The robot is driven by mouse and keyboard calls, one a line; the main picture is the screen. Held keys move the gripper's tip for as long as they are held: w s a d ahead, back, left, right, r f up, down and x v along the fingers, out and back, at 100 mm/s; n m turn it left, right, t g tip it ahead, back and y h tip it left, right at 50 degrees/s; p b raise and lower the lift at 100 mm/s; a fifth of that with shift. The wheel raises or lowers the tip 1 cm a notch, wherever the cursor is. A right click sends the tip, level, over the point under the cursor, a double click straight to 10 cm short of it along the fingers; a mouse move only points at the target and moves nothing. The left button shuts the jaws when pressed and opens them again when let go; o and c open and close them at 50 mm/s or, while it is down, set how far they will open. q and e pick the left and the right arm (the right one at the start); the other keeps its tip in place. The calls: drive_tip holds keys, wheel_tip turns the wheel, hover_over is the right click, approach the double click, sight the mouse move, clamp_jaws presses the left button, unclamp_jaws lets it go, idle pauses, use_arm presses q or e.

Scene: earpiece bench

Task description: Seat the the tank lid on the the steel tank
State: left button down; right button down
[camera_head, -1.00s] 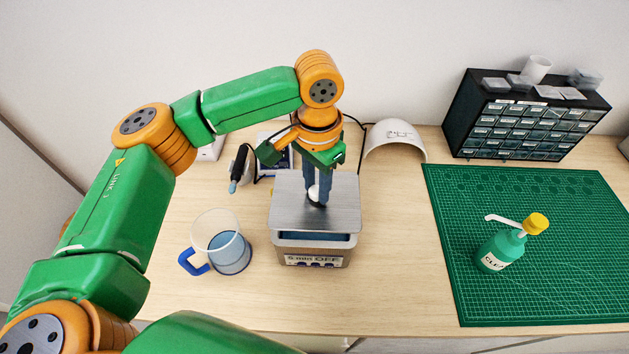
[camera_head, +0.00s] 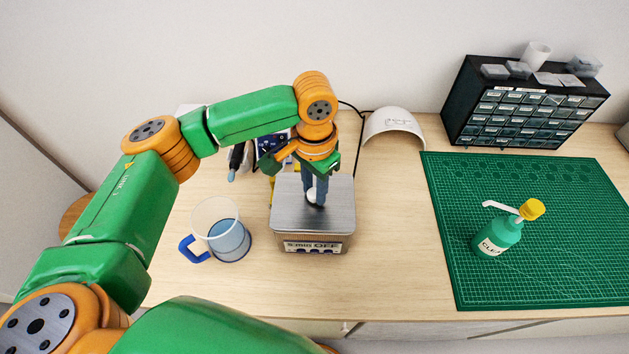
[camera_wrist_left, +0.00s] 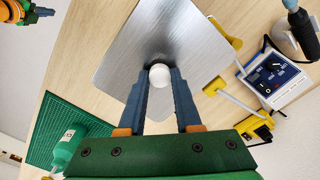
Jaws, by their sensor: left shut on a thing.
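The tank lid (camera_head: 296,208) is a flat brushed-metal plate with a round white knob. It also shows in the left wrist view (camera_wrist_left: 140,35). My left gripper (camera_head: 314,202) is shut on the lid's knob (camera_wrist_left: 159,75), one finger on each side. The steel tank (camera_head: 311,245) stands directly under the lid; its front panel shows in the head view. The lid covers the tank's opening there, and no gap shows at the front. Whether the lid rests fully on the rim I cannot tell.
A clear mug with blue handle (camera_head: 222,233) stands left of the tank. A soldering station (camera_wrist_left: 272,73) and a white hood (camera_head: 393,128) are behind. A green mat (camera_head: 540,265) with a pump bottle (camera_head: 497,238) lies right. A drawer cabinet (camera_head: 520,110) stands behind the mat.

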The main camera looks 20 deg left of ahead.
use_arm(q)
drive_tip(key=c, duration=0.5)
unclamp_jaws()
